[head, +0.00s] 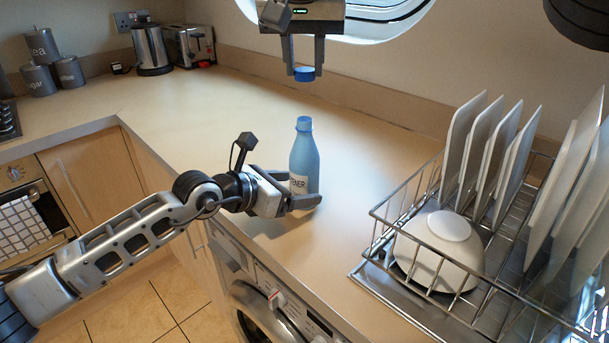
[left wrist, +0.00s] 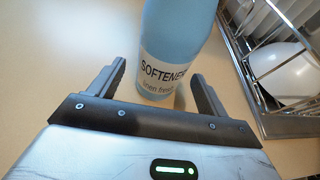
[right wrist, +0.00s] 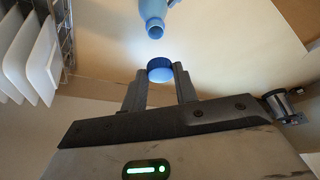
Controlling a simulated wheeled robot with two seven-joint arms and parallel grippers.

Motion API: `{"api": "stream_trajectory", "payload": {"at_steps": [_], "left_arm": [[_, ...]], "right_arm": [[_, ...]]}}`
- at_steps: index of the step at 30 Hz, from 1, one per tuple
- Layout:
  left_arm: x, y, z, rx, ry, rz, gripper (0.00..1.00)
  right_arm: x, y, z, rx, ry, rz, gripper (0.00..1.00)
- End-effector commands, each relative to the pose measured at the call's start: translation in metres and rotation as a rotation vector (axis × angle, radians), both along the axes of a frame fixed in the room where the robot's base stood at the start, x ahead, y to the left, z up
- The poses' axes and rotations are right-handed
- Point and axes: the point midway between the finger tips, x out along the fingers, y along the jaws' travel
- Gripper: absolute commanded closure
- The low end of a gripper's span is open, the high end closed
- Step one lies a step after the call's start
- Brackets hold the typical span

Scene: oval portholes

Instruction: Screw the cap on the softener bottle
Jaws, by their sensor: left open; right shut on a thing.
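The softener bottle (head: 304,156) is light blue with a white label and stands upright on the counter. Its neck is bare and open, as the right wrist view (right wrist: 154,28) shows. My left gripper (head: 305,200) is open low around the bottle; in the left wrist view its fingers (left wrist: 160,78) lie on either side of the bottle's (left wrist: 178,40) lower part. My right gripper (head: 304,74) points down, shut on the blue cap (head: 304,75). It holds the cap (right wrist: 160,70) well above the bottle's mouth, apart from it.
A wire dish rack (head: 400,220) with upright plates and an upturned bowl (head: 440,250) stands to the right of the bottle. A kettle (head: 151,50), toaster (head: 190,45) and canisters (head: 42,65) are at the back left. The counter behind the bottle is clear.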

Motion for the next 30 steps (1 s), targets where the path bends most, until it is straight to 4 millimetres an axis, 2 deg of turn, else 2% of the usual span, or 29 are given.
{"api": "stream_trajectory", "payload": {"at_steps": [7, 18, 20, 25, 26, 30], "left_arm": [[0.016, -0.019, -0.010, 0.000, -0.001, 0.000, 0.23], [0.018, -0.022, -0.012, 0.001, -0.001, 0.000, 0.23], [0.018, -0.022, -0.012, 0.001, -0.001, 0.000, 0.37], [0.018, -0.022, -0.012, 0.001, -0.001, 0.000, 0.84], [0.018, -0.022, -0.012, 0.001, -0.001, 0.000, 0.90], [0.018, -0.022, -0.012, 0.001, -0.001, 0.000, 0.90]], "right_arm": [[0.000, 0.000, 0.000, 0.000, 0.000, 0.000, 0.92], [0.000, 0.000, 0.000, 0.000, 0.000, 0.000, 0.92], [0.000, 0.000, 0.000, 0.000, 0.000, 0.000, 0.92], [0.000, 0.000, 0.000, 0.000, 0.000, 0.000, 0.92], [0.000, 0.000, 0.000, 0.000, 0.000, 0.000, 0.92], [0.000, -0.001, -0.010, -0.001, 0.001, 0.000, 0.92]]}}
